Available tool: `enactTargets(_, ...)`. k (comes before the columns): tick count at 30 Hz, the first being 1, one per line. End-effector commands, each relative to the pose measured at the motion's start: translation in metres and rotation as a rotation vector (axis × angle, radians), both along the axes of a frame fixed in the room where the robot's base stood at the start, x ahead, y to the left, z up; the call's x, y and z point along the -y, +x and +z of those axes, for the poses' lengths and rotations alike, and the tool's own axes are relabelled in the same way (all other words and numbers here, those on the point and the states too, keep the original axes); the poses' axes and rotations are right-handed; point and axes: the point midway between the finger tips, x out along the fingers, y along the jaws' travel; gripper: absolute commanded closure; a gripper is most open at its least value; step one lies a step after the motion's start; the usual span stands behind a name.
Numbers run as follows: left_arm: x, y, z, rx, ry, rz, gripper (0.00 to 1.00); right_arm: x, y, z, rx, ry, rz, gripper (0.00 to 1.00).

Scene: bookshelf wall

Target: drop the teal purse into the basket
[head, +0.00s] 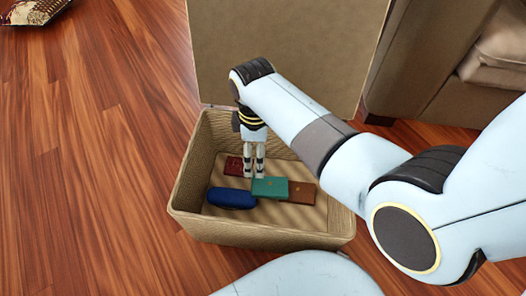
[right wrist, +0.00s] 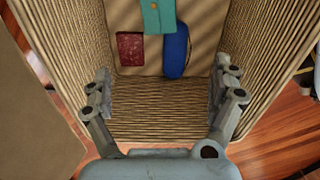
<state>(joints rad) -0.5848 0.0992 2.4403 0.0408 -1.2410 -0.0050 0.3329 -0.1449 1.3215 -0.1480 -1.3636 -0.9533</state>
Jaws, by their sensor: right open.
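The teal purse (head: 270,188) is inside the woven basket (head: 262,233), among other small items low in it. The right wrist view also shows the teal purse (right wrist: 152,16) at the top edge, partly cut off, apart from my fingers. My right gripper (head: 254,172) points down into the basket from its back side. In the right wrist view my right gripper (right wrist: 160,90) has its fingers spread wide with nothing between them. My left gripper is not in view.
A blue pouch (head: 231,198), a dark red wallet (head: 234,166) and a brown wallet (head: 301,193) are also in the basket. The basket's lid (head: 290,45) stands open behind. A sofa (head: 425,65) is at the right; wooden floor (head: 90,170) is clear at the left.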

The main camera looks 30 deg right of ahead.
Motion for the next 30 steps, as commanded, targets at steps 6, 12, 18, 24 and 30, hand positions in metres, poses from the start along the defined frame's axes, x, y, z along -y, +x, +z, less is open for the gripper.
enactTargets(6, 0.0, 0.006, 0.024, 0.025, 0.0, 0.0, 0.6, 0.0, 0.003, 0.022, 0.007, -0.001, 0.0, 0.07)
enactTargets(12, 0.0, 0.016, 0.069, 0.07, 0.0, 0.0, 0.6, 0.0, 0.004, 0.06, 0.01, -0.001, 0.0, 0.07)
enactTargets(18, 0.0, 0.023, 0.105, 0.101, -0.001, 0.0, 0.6, 0.013, -0.002, 0.095, 0.014, -0.004, -0.069, 0.07)
enactTargets(24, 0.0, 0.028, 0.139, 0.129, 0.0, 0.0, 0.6, 0.029, -0.011, 0.135, 0.021, -0.002, -0.18, 0.07)
enactTargets(30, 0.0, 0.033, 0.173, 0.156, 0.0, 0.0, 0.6, 0.044, -0.021, 0.175, 0.027, 0.0, -0.288, 0.07)
